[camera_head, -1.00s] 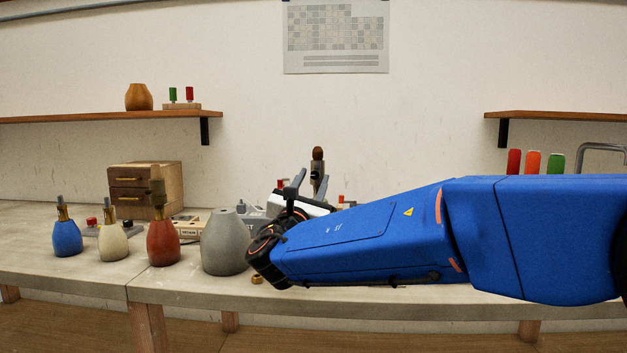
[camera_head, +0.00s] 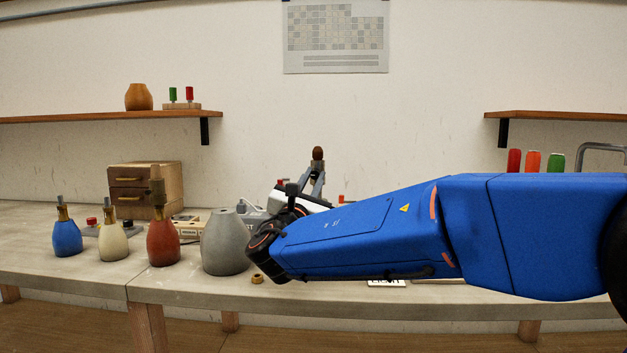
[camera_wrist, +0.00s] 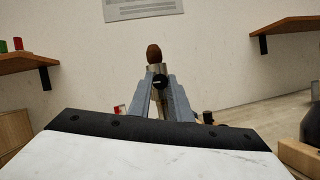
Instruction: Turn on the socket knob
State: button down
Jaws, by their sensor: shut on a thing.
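A socket with a brown upper part (camera_wrist: 153,53) and a metal body stands upright ahead of my gripper. It also shows in the head view, where the brown part (camera_head: 318,153) rises above my fingers. The round black socket knob (camera_wrist: 159,84) faces me, between my fingertips. My gripper (camera_wrist: 160,91) is shut on the knob, with one grey finger at each side. In the head view my gripper (camera_head: 317,177) hides the knob and most of the socket's body. What the socket stands on is hidden behind my wrist.
A grey vase (camera_head: 225,243) stands on the bench close to the left of my wrist. A red-brown lamp base (camera_head: 163,243), a cream one (camera_head: 113,243) and a blue one (camera_head: 67,239) stand farther left. A wooden drawer box (camera_head: 146,187) is behind them.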

jog(key=m+h, duration=0.1)
jog(key=m, duration=0.2)
jog(key=m+g+h, duration=0.1)
jog(key=m, duration=0.2)
jog(key=shift+a+g+h, duration=0.15)
jog(key=shift+g+h, duration=0.15)
jog(key=m+g, duration=0.1)
jog(key=m, duration=0.2)
jog(key=m+g+h, duration=0.1)
jog(key=m, duration=0.1)
jog(key=shift+r+m, duration=0.2)
jog(key=shift+m, duration=0.2)
jog(key=m+g, duration=0.2)
jog(key=m, duration=0.2)
jog(key=shift+r+m, duration=0.1)
jog(key=shift+m, duration=0.2)
jog(key=shift+r+m+g+y, duration=0.1)
jog(key=shift+m+g+y, duration=0.4)
jog(key=shift+m, duration=1.3)
jog(key=c, duration=1.6)
grip_release()
